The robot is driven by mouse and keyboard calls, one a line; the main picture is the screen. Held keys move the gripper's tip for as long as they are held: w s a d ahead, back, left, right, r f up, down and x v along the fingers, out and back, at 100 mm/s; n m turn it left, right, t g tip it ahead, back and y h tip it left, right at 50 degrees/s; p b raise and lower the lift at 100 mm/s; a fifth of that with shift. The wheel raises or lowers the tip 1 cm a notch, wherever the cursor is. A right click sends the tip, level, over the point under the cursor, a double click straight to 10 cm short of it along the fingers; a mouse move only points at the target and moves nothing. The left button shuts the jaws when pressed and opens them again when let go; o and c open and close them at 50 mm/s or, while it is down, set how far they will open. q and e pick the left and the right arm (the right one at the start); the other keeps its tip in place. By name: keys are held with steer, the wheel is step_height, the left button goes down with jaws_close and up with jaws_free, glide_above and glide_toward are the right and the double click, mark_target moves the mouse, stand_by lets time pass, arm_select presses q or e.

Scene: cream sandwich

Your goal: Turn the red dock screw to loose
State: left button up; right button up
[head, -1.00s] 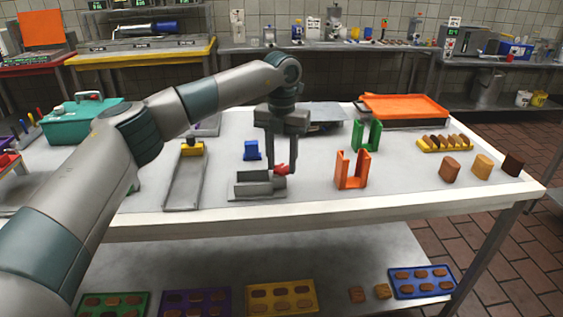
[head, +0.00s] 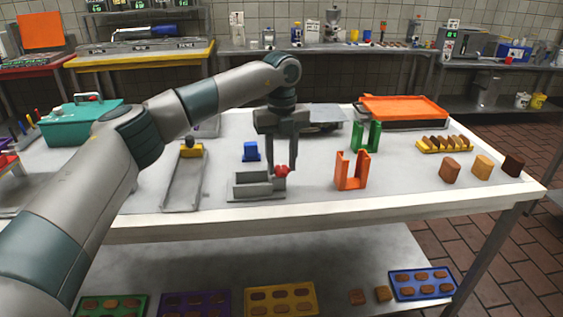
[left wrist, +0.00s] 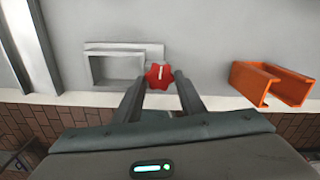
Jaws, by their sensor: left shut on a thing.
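The red dock screw (head: 281,171) is a star-shaped knob at the right end of the grey dock (head: 256,193) on the table. In the left wrist view the red screw (left wrist: 157,82) has a pale mark on its face, running roughly up and down in the picture. My left gripper (head: 281,167) points down at the screw, with one finger on either side of it. In the left wrist view the left gripper (left wrist: 160,76) is shut on the screw. My right gripper is not in view.
An orange U-shaped holder (head: 351,171) stands right of the dock, with a green one (head: 367,136) behind it. A blue block (head: 251,152) stands behind the dock. A grey ramp-like fixture (head: 184,185) lies to the left. Bare table lies between dock and orange holder.

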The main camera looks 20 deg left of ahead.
mark_target(282, 169)
arm_select(q)
steer(key=shift+r, duration=0.15)
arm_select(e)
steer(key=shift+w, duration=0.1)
arm_select(q)
steer(key=o, duration=1)
steer(key=shift+o, duration=0.2)
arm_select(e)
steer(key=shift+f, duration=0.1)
arm_select(q)
step_height(282, 169, up, 17)
steer(key=shift+r+b, duration=0.15)
steer(key=shift+b, duration=0.25)
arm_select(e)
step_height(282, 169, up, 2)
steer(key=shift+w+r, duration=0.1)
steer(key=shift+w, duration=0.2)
